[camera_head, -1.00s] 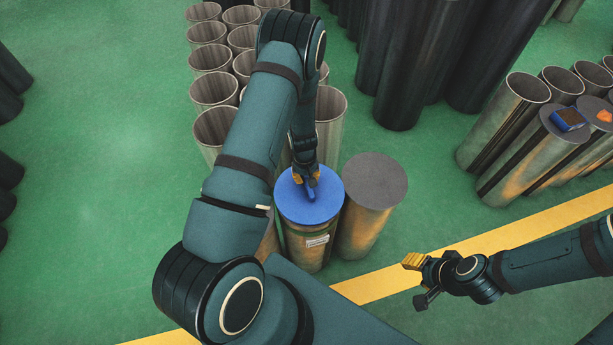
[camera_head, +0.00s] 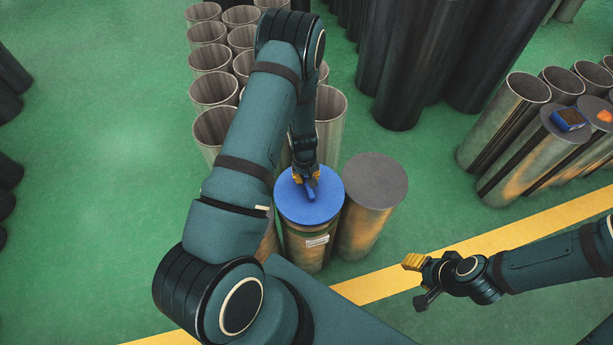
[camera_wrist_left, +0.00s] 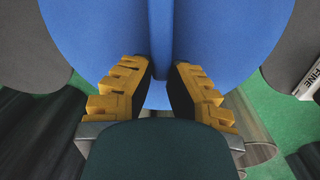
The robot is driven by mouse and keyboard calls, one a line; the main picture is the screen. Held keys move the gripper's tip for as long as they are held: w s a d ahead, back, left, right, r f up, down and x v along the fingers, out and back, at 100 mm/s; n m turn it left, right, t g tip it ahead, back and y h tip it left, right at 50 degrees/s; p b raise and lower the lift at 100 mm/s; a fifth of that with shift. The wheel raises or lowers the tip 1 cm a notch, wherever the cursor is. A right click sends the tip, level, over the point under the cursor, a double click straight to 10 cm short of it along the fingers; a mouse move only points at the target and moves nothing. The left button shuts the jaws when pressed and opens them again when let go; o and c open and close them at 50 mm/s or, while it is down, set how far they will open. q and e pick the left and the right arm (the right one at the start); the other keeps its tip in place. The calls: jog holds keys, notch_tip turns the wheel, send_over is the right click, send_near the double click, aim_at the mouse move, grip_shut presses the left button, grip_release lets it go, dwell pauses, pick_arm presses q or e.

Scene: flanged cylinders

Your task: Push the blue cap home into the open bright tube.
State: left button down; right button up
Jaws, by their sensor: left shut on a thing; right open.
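The blue cap (camera_head: 311,205) is a round disc with a raised rib across its top. It sits flat over the mouth of a bright metal tube (camera_head: 300,250) with a white label. The cap covers the mouth, so I cannot tell how deep it is seated. My left gripper (camera_head: 307,182) comes down from above and is shut on the cap's rib. In the left wrist view, the yellow fingers (camera_wrist_left: 160,82) stand either side of the rib on the blue cap (camera_wrist_left: 215,35). My right gripper (camera_head: 416,282) is open and empty, over the floor at lower right.
A grey-topped tube (camera_head: 375,180) stands close on the right of the capped one. Several open tubes (camera_head: 212,90) stand behind at left. Dark cylinders (camera_head: 405,80) stand at the back. More tubes at right carry a blue device (camera_head: 567,118).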

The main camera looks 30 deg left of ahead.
pick_arm(q)
jog(key=shift+f+b, duration=1.2)
jog(key=shift+f, duration=0.2)
dwell(0.5)
jog(key=shift+r, duration=0.35)
dwell(0.3)
dwell(0.5)
jog(key=shift+f, duration=0.35)
dwell(1.4)
jog(key=shift+r, duration=0.45)
dwell(0.4)
jog(key=shift+r+p, duration=1.85)
jog(key=shift+r, duration=0.7)
